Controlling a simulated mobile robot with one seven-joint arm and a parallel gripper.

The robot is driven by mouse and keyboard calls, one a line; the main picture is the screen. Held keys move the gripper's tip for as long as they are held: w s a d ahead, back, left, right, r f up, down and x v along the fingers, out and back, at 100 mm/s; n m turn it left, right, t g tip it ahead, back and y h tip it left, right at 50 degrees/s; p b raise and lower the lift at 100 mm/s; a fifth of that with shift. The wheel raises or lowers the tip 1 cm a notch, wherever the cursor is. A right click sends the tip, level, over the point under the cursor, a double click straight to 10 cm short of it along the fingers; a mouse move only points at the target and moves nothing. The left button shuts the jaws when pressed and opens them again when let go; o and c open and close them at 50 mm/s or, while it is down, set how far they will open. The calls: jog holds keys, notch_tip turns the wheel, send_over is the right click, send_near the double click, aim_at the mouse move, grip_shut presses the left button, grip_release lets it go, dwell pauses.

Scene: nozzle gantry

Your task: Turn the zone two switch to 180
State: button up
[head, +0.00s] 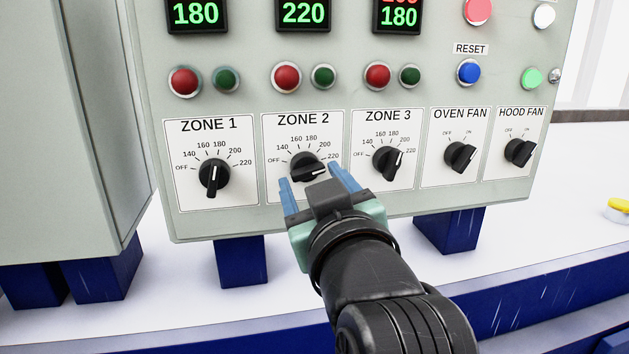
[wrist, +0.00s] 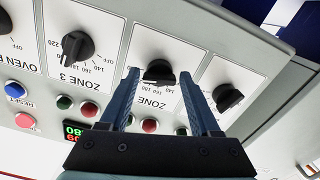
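The zone two switch (head: 307,167) is a black rotary knob on the white ZONE 2 plate. Its white pointer line points to the right, close to the 220 mark; the 180 mark is at the upper part of the dial. The zone two display (head: 303,12) reads 220. My gripper (head: 311,175) is open in front of this knob, one blue finger to each lower side. In the wrist view the knob (wrist: 158,72) sits between the two spread fingertips (wrist: 158,76), with a gap on each side. I cannot tell how deep the fingers reach around it.
The zone one knob (head: 214,178) and zone three knob (head: 387,162) stand close on either side. Oven fan (head: 460,156) and hood fan (head: 519,151) knobs are farther right. A grey cabinet (head: 65,140) stands at the left.

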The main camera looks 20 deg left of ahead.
grip_shut()
jog(key=shift+n+b, duration=0.3)
jog(key=shift+w+d+r+n+b, duration=0.1)
jog(key=shift+n+b, duration=2.05)
jog(key=shift+n, duration=0.6)
jog(key=shift+w+d+n+b, duration=0.1)
jog(key=shift+n+b, duration=2.05)
jog(key=shift+n, duration=0.6)
jog(key=shift+s+r, duration=0.1)
